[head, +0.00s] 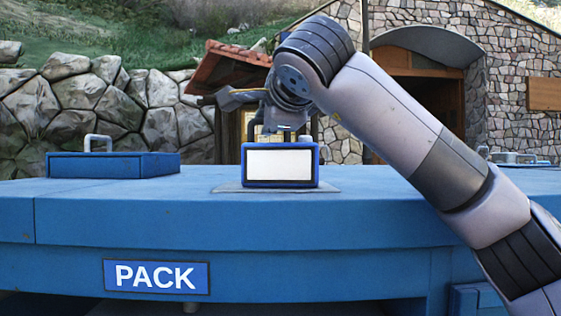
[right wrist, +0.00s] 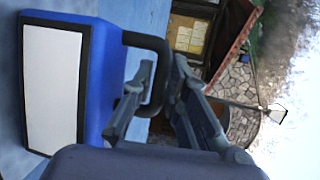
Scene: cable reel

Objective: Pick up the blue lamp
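The blue lamp (head: 247,167) is box-shaped, with a white front panel and a black handle on top. It stands upright on a thin grey plate on the blue table in the head view. It also shows turned sideways in the right wrist view (right wrist: 104,80). My right gripper (head: 284,128) is above the lamp at its handle. In the right wrist view its fingers (right wrist: 163,72) are on either side of the handle's top bar, close against it, one inside the loop and one outside. My left gripper is not in view.
The blue table (head: 220,222) carries a PACK label (head: 155,276) on its front. A blue lid with a metal handle (head: 110,164) sits at the left, well apart from the lamp. The tabletop between them is clear. Another metal handle (head: 512,157) shows at the far right.

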